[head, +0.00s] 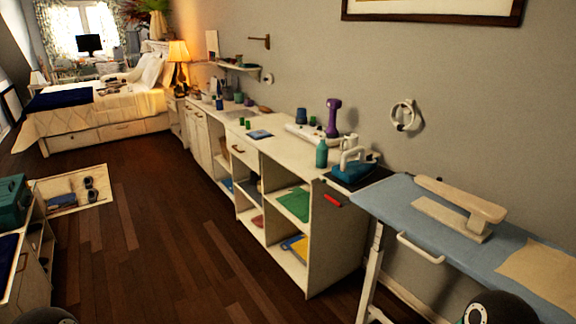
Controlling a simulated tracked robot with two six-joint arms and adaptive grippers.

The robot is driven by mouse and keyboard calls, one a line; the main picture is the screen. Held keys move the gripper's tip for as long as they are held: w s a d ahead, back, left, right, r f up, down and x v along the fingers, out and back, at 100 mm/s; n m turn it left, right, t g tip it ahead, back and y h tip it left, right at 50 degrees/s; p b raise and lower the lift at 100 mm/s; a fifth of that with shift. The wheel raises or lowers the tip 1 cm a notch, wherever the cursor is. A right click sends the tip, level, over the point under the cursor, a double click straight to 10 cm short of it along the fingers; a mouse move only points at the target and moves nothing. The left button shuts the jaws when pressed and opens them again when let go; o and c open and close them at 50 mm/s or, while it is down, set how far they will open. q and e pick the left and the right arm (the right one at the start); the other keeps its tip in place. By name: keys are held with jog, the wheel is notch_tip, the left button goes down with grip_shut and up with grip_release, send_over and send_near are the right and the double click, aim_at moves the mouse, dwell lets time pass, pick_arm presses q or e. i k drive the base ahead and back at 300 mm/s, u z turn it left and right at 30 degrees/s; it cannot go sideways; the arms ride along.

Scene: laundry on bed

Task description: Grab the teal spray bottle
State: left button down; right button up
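The teal spray bottle (321,153) stands upright near the right end of the long white counter (285,142), close to its front edge. A teal and white iron (353,160) is just right of it on a dark pad. Neither gripper shows. Only dark rounded parts, which look like mine, enter at the bottom left and bottom right edges. Nothing touches the bottle.
A purple steamer-like item (332,118) stands behind the bottle. A blue ironing board (400,200) with a small wooden sleeve board (458,204) stands at the right. Open shelves lie under the counter. The wooden floor (170,240) in front is clear.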

aim_at(322, 149)
jog(key=u, duration=0.75)
jog(key=i, duration=3.05)
jog(key=z, duration=1.1)
jog(key=i, duration=0.6)
jog(key=z, duration=0.45)
jog(key=k, duration=0.95)
jog(key=z, duration=0.2)
jog(key=i, duration=0.95)
jog(key=u, duration=0.1)
